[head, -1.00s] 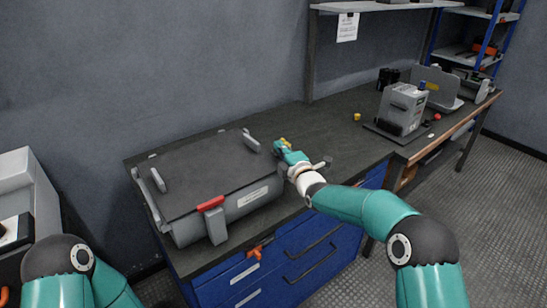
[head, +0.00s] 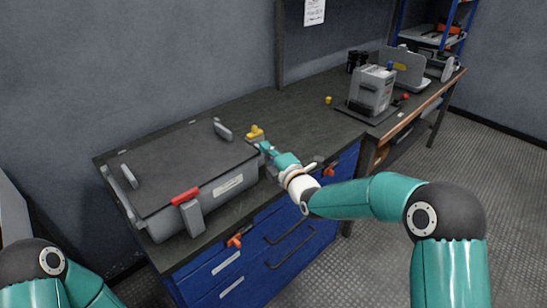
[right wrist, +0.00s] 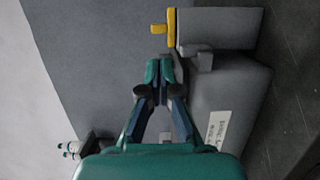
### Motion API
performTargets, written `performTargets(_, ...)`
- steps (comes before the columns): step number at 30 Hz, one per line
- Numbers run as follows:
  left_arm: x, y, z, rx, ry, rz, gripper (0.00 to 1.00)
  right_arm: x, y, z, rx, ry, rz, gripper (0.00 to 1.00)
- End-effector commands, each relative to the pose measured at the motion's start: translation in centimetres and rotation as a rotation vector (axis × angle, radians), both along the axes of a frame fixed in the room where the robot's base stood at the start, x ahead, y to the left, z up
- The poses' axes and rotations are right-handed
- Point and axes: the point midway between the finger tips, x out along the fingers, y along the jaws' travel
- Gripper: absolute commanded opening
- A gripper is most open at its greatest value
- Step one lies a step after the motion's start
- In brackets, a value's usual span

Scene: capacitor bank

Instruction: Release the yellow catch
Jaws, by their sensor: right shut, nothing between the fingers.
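The yellow catch (head: 255,132) sits at the right end of the large grey case on the workbench. In the right wrist view the yellow catch (right wrist: 170,28) is a T-shaped piece on the edge of a grey block, just beyond my fingertips. My right gripper (head: 264,147) is shut and empty, close in front of the catch. In the right wrist view its fingertips (right wrist: 159,69) meet below the catch with a small gap; I cannot tell whether they touch the grey part there. My left gripper is not in view; only my left arm shows at the lower left.
The grey case (head: 170,170) has a red-handled latch (head: 186,196) on its front and grey handles on its lid. Farther right on the bench (head: 300,115) stand a grey device (head: 371,90) and a small yellow piece (head: 328,100). Blue drawers (head: 290,255) are below.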

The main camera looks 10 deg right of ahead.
Motion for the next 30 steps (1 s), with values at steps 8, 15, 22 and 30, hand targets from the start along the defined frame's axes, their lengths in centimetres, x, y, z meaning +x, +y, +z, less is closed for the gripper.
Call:
performTargets(8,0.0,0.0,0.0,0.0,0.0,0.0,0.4,-3.2,-1.2,-0.1,-0.002,0.001,0.002,0.0)
performTargets(15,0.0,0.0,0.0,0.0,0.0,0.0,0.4,-3.7,-1.3,0.0,-0.001,0.0,0.003,0.0)
performTargets(22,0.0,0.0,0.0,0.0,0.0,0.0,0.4,-3.7,-1.3,-0.1,-0.001,0.001,0.003,0.0)
performTargets(30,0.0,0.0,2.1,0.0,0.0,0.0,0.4,-3.4,-3.0,0.0,-0.002,0.032,-0.023,0.0)
